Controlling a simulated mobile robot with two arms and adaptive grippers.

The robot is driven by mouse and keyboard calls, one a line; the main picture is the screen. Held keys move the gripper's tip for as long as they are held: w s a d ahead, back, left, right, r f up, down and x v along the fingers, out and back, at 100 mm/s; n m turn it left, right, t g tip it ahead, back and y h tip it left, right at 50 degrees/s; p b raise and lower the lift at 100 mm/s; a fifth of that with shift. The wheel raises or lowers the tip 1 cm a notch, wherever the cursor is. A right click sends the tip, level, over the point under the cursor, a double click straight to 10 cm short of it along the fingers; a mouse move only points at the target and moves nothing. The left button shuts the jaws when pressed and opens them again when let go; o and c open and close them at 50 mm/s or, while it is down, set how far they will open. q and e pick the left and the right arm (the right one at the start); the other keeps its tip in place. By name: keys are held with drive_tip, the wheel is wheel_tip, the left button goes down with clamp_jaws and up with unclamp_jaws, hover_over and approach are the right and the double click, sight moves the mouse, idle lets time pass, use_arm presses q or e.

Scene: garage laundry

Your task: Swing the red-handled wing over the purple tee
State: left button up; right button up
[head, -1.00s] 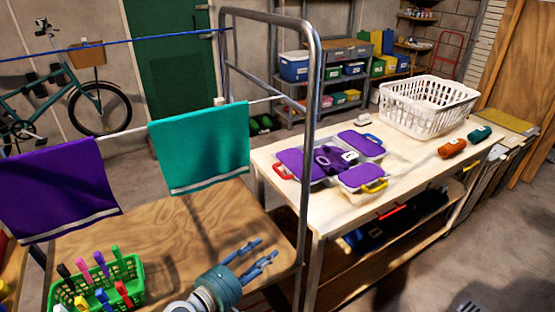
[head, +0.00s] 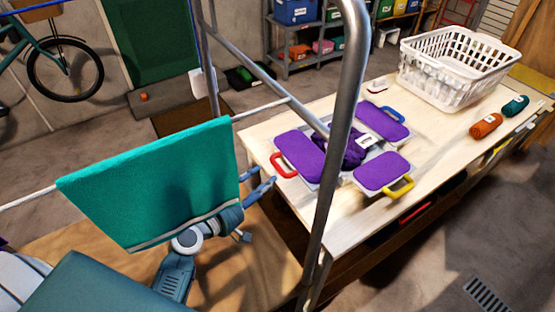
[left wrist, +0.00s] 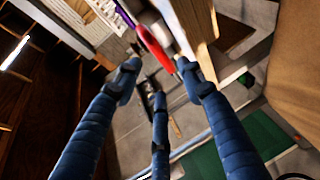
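The folding board lies on the pale workbench, its three purple-padded wings spread flat. The red-handled wing (head: 298,157) is at its left, its red handle (head: 284,166) toward me. The purple tee (head: 350,146) lies bunched in the middle, partly hidden by the metal post. My left gripper (head: 262,188) is open and empty, left of the red handle and apart from it, partly behind the teal towel. In the left wrist view its blue fingers (left wrist: 160,75) are spread, with the red handle (left wrist: 155,46) beyond them. My right gripper is not in view.
A metal rack post (head: 342,130) stands between me and the board. A teal towel (head: 150,185) hangs on a line in front of my left arm. A white basket (head: 455,65) and rolled orange (head: 486,125) and teal (head: 515,106) cloths are at the right.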

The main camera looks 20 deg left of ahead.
sight(277, 168)
use_arm(q)
drive_tip(key=x, duration=0.2)
drive_tip(key=p+x, duration=0.1)
drive_tip(key=x, duration=0.2)
drive_tip(key=shift+w+d+r, duration=0.1)
drive_tip(key=shift+w+r, duration=0.05)
drive_tip(key=shift+r, duration=0.05)
drive_tip(key=x, duration=0.3)
drive_tip(key=shift+f, duration=0.15)
drive_tip(key=shift+w, duration=0.2)
drive_tip(key=shift+c, duration=1)
clamp_jaws()
drive_tip(key=shift+f, duration=0.1)
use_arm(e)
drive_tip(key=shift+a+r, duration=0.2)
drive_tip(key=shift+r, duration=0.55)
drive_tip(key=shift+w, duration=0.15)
